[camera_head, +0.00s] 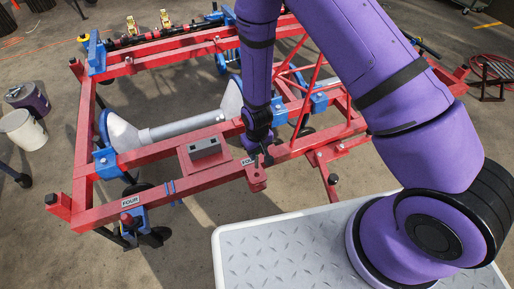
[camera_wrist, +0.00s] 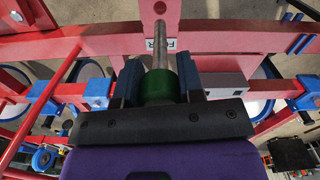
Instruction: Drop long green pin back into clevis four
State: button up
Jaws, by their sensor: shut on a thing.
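My gripper (camera_wrist: 160,84) is shut on the green head of the long pin (camera_wrist: 159,87) in the wrist view. The pin's bare grey shaft runs from between the fingers toward the top edge of that view, over the red clevis bracket (camera_wrist: 145,12). A dark hole shows beside the shaft. In the head view my gripper (camera_head: 262,152) points down just above the red clevis (camera_head: 257,180) on the frame's near rail. A partly hidden label beginning "FO" (camera_head: 248,161) is beside it. I cannot tell whether the pin's tip is in the hole.
The red frame (camera_head: 150,152) spans the floor, with blue brackets and a grey roller (camera_head: 185,127). A grey box (camera_head: 204,148) sits on it left of my gripper. A tread-plate surface (camera_head: 285,250) lies in front.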

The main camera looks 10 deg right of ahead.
aim_at(257, 157)
jog(key=shift+f, duration=1.95)
jog(key=shift+f, duration=5.1)
jog(key=o, duration=1.1)
notch_tip(257, 157, up, 11)
jog(key=shift+f, duration=0.15)
